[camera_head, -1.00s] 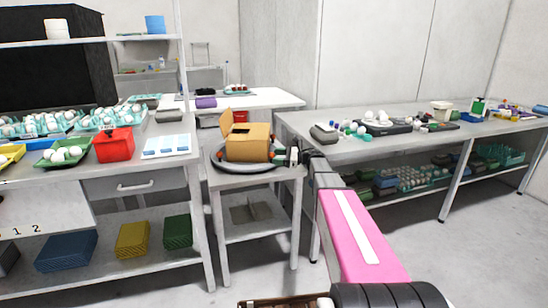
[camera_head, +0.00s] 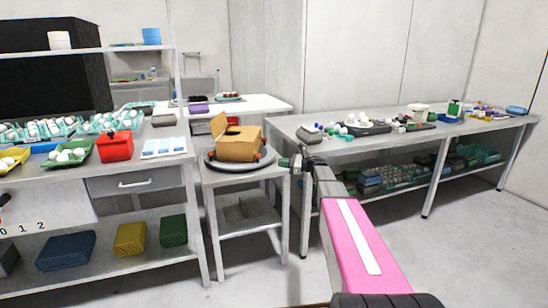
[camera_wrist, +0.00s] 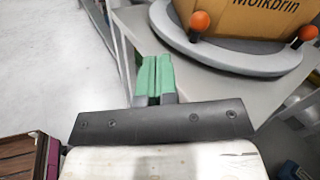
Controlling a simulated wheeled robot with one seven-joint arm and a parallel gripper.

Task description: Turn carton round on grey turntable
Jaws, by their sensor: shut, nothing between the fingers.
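The orange-brown carton (camera_head: 238,144) stands on the grey turntable (camera_head: 214,164), with a flap raised at its left top. In the wrist view its front face (camera_wrist: 256,14) shows dark lettering, partly cut off, and the turntable (camera_wrist: 200,50) edge shows below it. Orange-tipped pegs (camera_wrist: 199,22) stand at the turntable's rim. My gripper (camera_head: 287,163) is just right of the turntable, apart from it. In the wrist view its green fingers (camera_wrist: 156,78) are together and empty, left of the turntable rim.
The turntable sits on a small grey stand (camera_head: 210,184). A left bench holds egg trays, a red container (camera_head: 115,147) and a white panel (camera_head: 164,148). A long right bench (camera_head: 330,148) holds eggs and several small items. Open floor lies in front.

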